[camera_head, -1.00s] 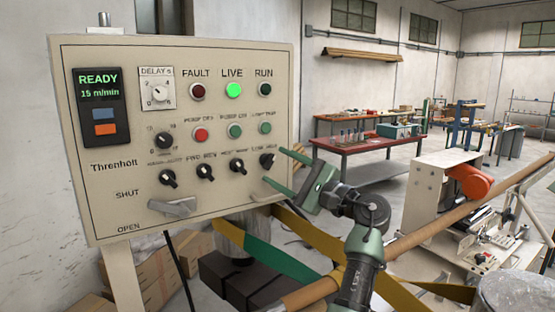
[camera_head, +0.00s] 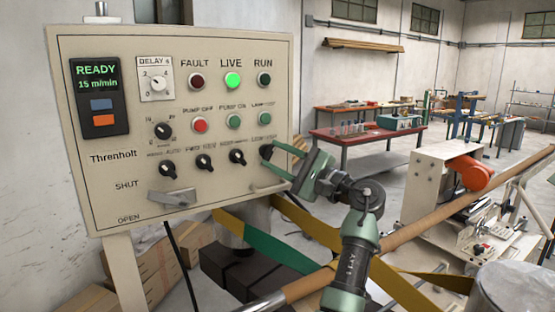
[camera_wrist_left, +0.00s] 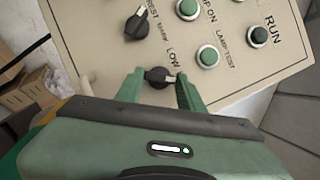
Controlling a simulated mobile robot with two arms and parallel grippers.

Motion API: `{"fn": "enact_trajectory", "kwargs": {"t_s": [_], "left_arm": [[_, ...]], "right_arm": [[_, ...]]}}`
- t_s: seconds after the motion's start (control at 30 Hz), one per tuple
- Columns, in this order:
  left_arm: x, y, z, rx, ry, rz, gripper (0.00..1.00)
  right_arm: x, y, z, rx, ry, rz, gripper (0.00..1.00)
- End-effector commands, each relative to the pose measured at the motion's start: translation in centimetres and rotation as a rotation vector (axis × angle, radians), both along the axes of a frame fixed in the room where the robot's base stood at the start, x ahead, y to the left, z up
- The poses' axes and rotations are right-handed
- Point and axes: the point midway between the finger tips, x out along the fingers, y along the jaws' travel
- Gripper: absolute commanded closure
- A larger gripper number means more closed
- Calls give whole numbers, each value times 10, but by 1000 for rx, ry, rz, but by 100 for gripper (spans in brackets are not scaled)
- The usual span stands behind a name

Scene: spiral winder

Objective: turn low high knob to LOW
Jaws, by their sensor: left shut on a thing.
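The low high knob (camera_head: 265,151) is a black rotary knob at the right end of the lower knob row on the beige control panel (camera_head: 225,195). In the left wrist view the knob (camera_wrist_left: 158,77) sits between the two green fingers of my left gripper (camera_wrist_left: 159,90), with the word LOW printed beside it. In the head view my left gripper (camera_head: 277,160) reaches the panel from the right and is shut on the knob. The fingers hide part of the knob and its label in the head view. My right gripper is not in view.
Nearby are the maint knob (camera_head: 237,157), the lamp test button (camera_head: 265,119) above, and a grey shut/open lever (camera_head: 173,197). A handle (camera_head: 269,187) is just below.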

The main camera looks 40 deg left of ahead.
Motion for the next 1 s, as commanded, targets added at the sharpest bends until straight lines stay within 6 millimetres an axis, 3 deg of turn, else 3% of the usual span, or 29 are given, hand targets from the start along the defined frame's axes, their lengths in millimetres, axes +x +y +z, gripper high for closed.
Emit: {"fn": "enact_trajectory", "kwargs": {"t_s": [0.4, 1.0], "left_arm": [[1, 0, 1, -88, -305, 1, 100], [1, 0, 8, -245, -840, 2, 100]], "right_arm": [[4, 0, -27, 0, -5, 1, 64], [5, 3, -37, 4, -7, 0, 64]]}}
